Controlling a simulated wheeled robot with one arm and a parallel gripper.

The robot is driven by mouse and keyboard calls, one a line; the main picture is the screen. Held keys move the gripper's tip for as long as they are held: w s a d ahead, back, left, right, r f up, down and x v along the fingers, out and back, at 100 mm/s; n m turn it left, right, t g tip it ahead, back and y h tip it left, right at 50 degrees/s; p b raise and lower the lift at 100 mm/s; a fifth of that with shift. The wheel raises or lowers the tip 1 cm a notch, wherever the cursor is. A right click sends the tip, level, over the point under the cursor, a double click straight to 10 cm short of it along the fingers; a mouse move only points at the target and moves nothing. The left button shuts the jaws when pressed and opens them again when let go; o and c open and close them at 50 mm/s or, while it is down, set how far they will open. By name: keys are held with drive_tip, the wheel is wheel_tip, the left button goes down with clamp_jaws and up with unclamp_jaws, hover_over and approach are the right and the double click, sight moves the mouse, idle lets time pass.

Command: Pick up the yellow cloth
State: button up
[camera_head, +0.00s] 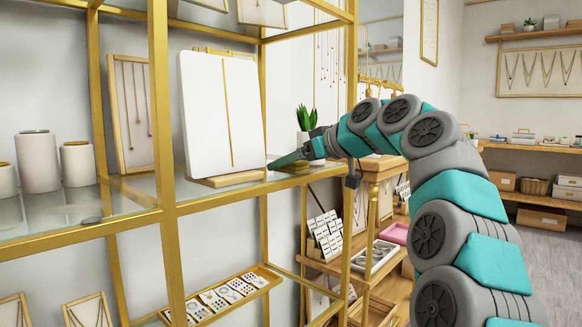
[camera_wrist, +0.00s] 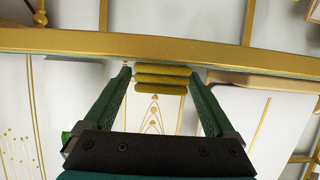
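The yellow cloth (camera_wrist: 162,79) shows in the wrist view as a small folded stack of mustard-yellow layers. It lies at the edge of the glass shelf with the gold frame. In the head view the cloth (camera_head: 294,168) is a small olive-yellow patch, partly hidden by my gripper. My gripper (camera_wrist: 156,75) has two green fingers, spread apart, with the tips at either side of the cloth. The cloth's right end is very close to the right fingertip; I cannot tell whether they touch. In the head view my gripper (camera_head: 278,162) reaches in at shelf height.
A white necklace display board (camera_head: 222,112) stands on the shelf just left of my gripper. A potted plant (camera_head: 305,122) stands behind it. A gold shelf rail (camera_wrist: 90,42) crosses the wrist view beyond the fingertips. White cylinders (camera_head: 38,161) stand farther left.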

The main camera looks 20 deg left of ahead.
drive_tip(key=c, duration=1.3)
drive_tip(key=shift+o, duration=0.2)
drive_tip(key=shift+r, duration=0.25)
